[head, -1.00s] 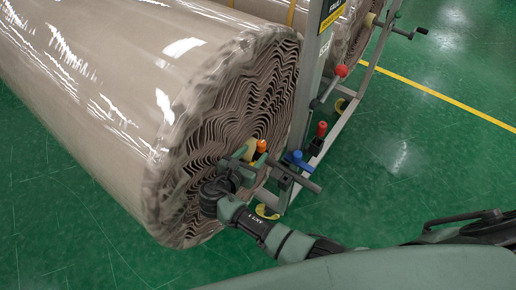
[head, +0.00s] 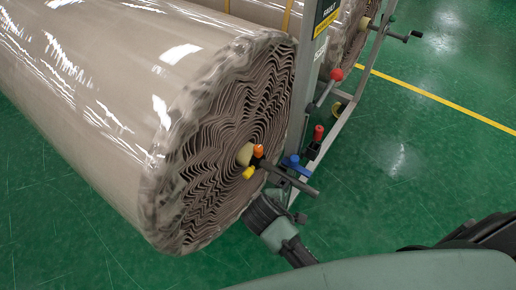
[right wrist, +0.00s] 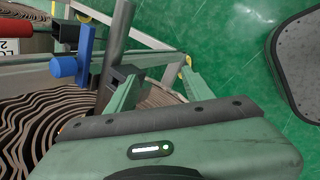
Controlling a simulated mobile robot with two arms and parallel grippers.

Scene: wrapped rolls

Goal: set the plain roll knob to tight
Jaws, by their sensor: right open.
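A large brown roll (head: 110,90) in shiny clear wrap lies with its layered end toward the metal stand. At the core are an orange knob (head: 258,151) and a yellow piece (head: 248,172). A blue knob (head: 291,161) sits on the bar beside the stand's post; it also shows at left in the right wrist view (right wrist: 66,68). I cannot tell which knob is the plain roll's, or its setting. My right gripper (right wrist: 158,82) is open, just below the bar and blue knob; its fingertips are hard to see in the head view. My left gripper is not in view.
The stand's post (head: 306,90) carries a dark label. A red ball lever (head: 337,74) and a red-topped knob (head: 318,132) are on the frame. A second roll with a crank (head: 405,36) is behind.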

